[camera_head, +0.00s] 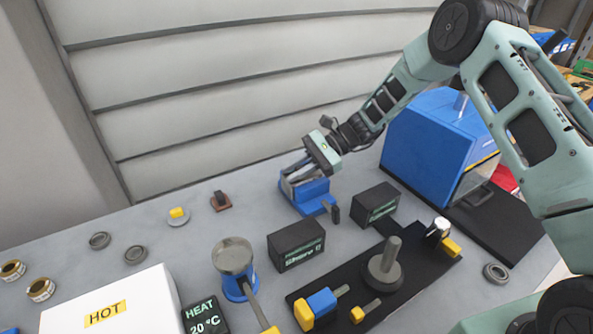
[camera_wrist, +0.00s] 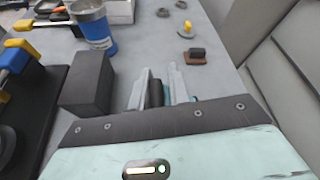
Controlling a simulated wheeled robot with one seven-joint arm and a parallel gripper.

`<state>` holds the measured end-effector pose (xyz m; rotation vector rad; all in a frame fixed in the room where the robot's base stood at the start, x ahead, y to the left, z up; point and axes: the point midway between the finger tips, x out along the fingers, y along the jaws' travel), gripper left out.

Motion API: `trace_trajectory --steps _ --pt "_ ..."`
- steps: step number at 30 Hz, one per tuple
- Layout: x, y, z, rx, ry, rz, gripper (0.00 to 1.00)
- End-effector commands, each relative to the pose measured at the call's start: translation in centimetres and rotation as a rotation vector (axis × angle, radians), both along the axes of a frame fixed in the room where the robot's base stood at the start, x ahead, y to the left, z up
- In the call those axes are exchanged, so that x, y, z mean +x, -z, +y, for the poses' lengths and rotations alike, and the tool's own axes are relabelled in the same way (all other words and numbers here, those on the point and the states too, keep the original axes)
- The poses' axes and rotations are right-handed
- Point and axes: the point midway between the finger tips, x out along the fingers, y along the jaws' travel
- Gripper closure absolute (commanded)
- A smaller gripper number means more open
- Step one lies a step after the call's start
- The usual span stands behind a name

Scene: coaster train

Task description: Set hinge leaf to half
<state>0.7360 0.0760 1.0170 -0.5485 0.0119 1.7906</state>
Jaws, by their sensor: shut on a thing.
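A blue fixture (camera_head: 313,203) with grey upright parts stands near the back wall in the head view; I take it for the hinge's mount. My gripper (camera_head: 297,174) reaches down over it from the upper right. Its fingers are shut on a part there, which I take for the hinge leaf. The leaf is mostly hidden by the fingers, so its angle cannot be told. In the wrist view my gripper's two grey fingers (camera_wrist: 162,88) stand close together behind the dark palm edge, which hides the blue fixture.
A black display box (camera_head: 296,245) stands in front of the fixture, with another (camera_head: 375,203) to its right. A large blue machine (camera_head: 436,140) is at the back right. A small brown-based piece (camera_head: 220,202) is left. A blue-based grey cup (camera_head: 233,260) stands front left.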

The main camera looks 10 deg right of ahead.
Motion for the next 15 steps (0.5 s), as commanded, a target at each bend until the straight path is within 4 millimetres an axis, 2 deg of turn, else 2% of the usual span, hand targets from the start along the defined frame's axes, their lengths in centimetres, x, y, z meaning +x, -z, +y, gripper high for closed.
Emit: trace_trajectory --steps 6,15 --pt "0.43 -0.43 0.07 -0.043 -0.001 0.125 1.00" --pt "0.75 -0.67 0.16 -0.070 -0.002 0.206 1.00"
